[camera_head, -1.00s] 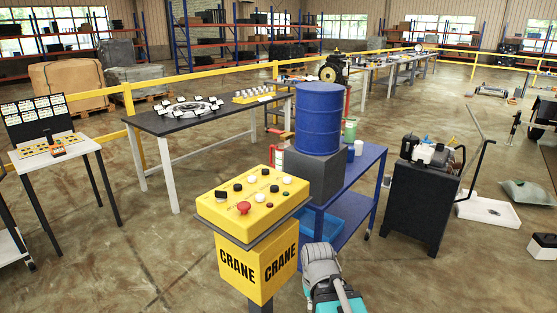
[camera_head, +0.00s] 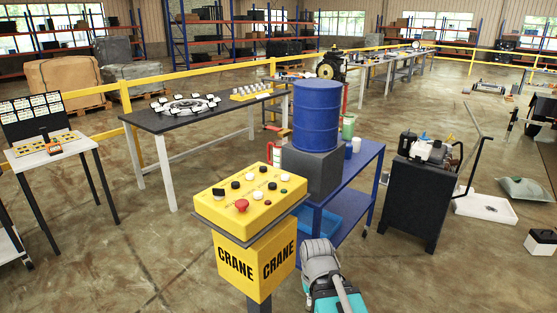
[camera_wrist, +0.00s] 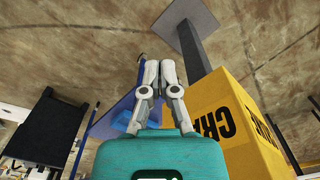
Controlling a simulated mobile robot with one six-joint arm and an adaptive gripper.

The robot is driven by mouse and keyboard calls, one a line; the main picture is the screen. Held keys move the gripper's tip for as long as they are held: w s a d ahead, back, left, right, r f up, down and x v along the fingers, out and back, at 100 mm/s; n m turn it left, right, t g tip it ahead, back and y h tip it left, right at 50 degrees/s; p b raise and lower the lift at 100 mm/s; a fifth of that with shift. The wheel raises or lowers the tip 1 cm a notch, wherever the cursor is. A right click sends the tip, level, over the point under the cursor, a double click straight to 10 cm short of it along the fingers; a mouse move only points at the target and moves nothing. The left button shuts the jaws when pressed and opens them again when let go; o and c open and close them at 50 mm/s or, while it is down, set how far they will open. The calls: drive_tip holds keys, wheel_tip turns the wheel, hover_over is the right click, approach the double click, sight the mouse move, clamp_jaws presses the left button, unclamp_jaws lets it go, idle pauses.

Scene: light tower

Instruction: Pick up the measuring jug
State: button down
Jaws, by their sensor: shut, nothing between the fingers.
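A pale vessel with red on it (camera_head: 274,154) stands on the blue cart (camera_head: 366,158), at the left of the dark block. It may be the measuring jug, but it is small and partly hidden by the block. A green vessel (camera_head: 348,127) stands behind the blue drum on the same cart; I cannot tell what it is. My gripper (camera_wrist: 162,66) shows in the wrist view with its fingers shut and nothing between them. It is over the floor, apart from either vessel. My arm shows at the bottom of the head view.
A blue drum (camera_head: 317,116) sits on a dark block (camera_head: 312,172) on the cart. The yellow crane control box (camera_head: 251,197) stands close in front, also at right in the wrist view (camera_wrist: 235,120). A dark cabinet (camera_head: 430,205) stands right, with open floor between.

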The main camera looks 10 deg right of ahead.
drive_tip(key=c, duration=1)
unclamp_jaws()
drive_tip(key=shift+r, duration=0.1)
drive_tip(key=shift+o, duration=1)
drive_tip(key=shift+r+p, duration=0.25)
drive_tip(key=shift+p, duration=0.1)
drive_tip(key=shift+o, duration=1.4)
wheel_tip(320, 180, up, 12)
drive_tip(key=p, duration=1.2)
drive_tip(key=shift+r, duration=0.1)
